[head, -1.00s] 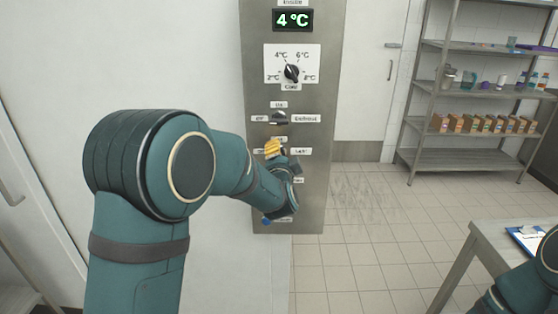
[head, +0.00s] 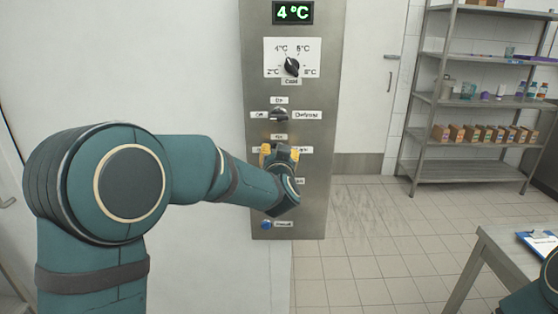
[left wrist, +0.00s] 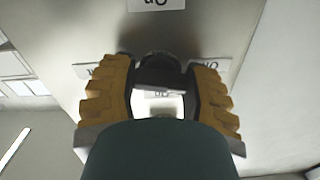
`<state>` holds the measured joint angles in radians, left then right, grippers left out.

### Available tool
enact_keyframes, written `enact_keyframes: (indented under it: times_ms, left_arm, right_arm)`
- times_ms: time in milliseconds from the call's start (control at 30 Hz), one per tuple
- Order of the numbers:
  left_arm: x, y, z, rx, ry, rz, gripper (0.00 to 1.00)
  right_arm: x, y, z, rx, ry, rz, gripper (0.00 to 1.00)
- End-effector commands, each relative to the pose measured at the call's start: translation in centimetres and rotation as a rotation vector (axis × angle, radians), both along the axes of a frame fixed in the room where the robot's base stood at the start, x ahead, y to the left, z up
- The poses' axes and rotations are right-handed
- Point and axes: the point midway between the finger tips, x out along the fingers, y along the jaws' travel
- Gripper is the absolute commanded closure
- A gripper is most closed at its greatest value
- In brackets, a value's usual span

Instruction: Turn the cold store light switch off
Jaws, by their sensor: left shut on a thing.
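A tall steel control panel (head: 325,195) stands in front of me in the head view. My left gripper (head: 280,151) is at its lower rotary switch, under an "On" label (head: 279,137), and hides most of that switch. In the left wrist view the ridged yellow fingers of the left gripper (left wrist: 161,72) are on both sides of the dark switch knob (left wrist: 158,60), shut on it. The labels beside this switch are partly hidden, and I cannot read which function it has. My right gripper is out of view.
Above are a switch (head: 279,114) marked Off, On and Defrost, and a temperature dial (head: 292,66) under a 4°C display (head: 292,12). A blue button (head: 266,224) is below. A shelf rack (head: 470,120) and a table (head: 500,250) with a clipboard (head: 540,243) are at right.

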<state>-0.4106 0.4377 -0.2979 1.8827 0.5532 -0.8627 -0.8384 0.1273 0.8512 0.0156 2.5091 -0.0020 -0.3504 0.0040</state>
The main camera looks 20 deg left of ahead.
Motion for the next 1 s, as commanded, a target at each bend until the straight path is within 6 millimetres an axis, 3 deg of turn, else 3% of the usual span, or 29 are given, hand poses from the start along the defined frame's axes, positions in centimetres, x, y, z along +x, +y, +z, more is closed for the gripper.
enact_keyframes:
  times_ms: [400,967,1000]
  left_arm:
    - [0.0,0.0,-0.1,-0.192,-0.054,0.0,0.86]
    - [0.0,0.0,0.0,-0.222,-0.063,-0.001,0.86]
    - [0.0,0.0,0.0,-0.222,-0.063,0.0,0.45]
  right_arm:
    - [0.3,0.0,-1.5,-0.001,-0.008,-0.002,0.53]
    - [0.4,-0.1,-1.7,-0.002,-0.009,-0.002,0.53]
    - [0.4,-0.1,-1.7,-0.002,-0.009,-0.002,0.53]
